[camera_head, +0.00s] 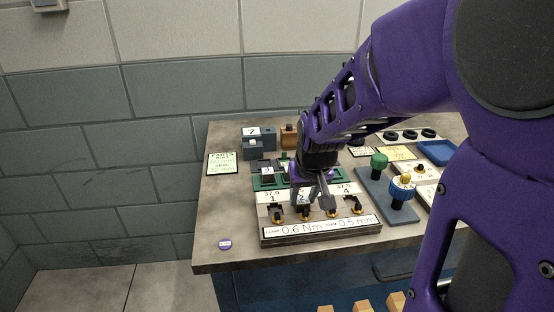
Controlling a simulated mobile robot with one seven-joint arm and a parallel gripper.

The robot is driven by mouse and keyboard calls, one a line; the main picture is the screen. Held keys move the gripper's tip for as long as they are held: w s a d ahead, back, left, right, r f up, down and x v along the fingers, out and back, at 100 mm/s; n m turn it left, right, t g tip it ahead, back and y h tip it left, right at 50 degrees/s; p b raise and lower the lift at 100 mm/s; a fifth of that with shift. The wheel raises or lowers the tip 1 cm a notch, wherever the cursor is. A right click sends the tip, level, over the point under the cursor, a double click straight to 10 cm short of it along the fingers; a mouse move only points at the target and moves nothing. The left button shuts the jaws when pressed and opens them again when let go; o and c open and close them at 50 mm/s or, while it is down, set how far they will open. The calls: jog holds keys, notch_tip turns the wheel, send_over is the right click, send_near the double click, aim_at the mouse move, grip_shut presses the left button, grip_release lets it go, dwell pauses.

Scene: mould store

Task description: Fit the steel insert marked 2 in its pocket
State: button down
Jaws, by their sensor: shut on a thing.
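My gripper (312,195) points down over the middle of a pocketed fixture (320,235) near the front of the bench. It is shut on a small grey piece, seemingly the steel insert marked 2 (302,196), mostly hidden by the fingers. The fixture has a pale top with figures 1 and 4 readable and a row of dark clamps with brass parts along its front. Its front label reads 0.6 Nm and 0.5 mm. The pocket under my gripper is hidden, so I cannot tell whether the piece is seated or above it.
Behind the fixture is a green tray (262,183) with dark blocks. A grey block marked 7 (259,139) stands farther back. At right are a blue-topped knob (402,188), a green knob (379,160) and a blue tray (436,152). The front left bench is mostly clear, except a purple disc (225,244).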

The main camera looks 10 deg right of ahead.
grip_release()
dwell(0.5)
jog(key=shift+r+p, duration=2.9)
jog(key=shift+r, duration=0.9)
jog(key=shift+a, duration=0.1)
